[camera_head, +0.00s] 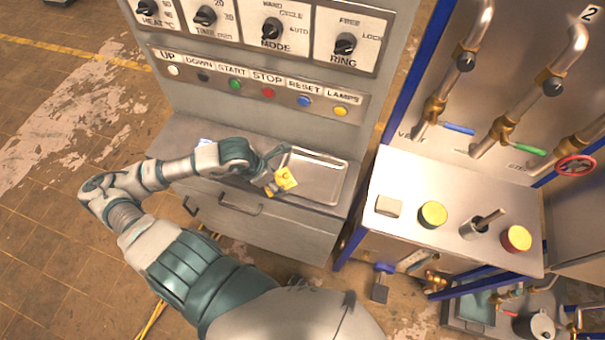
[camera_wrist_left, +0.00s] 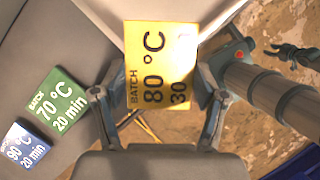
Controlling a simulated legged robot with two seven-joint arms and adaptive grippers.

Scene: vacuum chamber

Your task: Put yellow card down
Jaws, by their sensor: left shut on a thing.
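My left gripper (camera_head: 272,172) is shut on the yellow card (camera_head: 287,178). In the left wrist view the yellow card (camera_wrist_left: 150,65) sits between the two fingers (camera_wrist_left: 160,97) and reads BATCH, 80 °C and 30, its edge partly covered by a finger. In the head view the card is over the left edge of a shallow metal tray (camera_head: 325,160) on the cabinet ledge. I cannot tell whether it touches the tray. A dark claw-like shape (camera_wrist_left: 296,56) at the right of the wrist view may be my right gripper; its state is unclear.
A green card (camera_wrist_left: 58,108) and a blue card (camera_wrist_left: 20,146) lie left of the gripper in the wrist view. The control panel (camera_head: 265,88) rises behind the ledge. A side bench (camera_head: 460,205) with yellow and red round pieces stands to the right.

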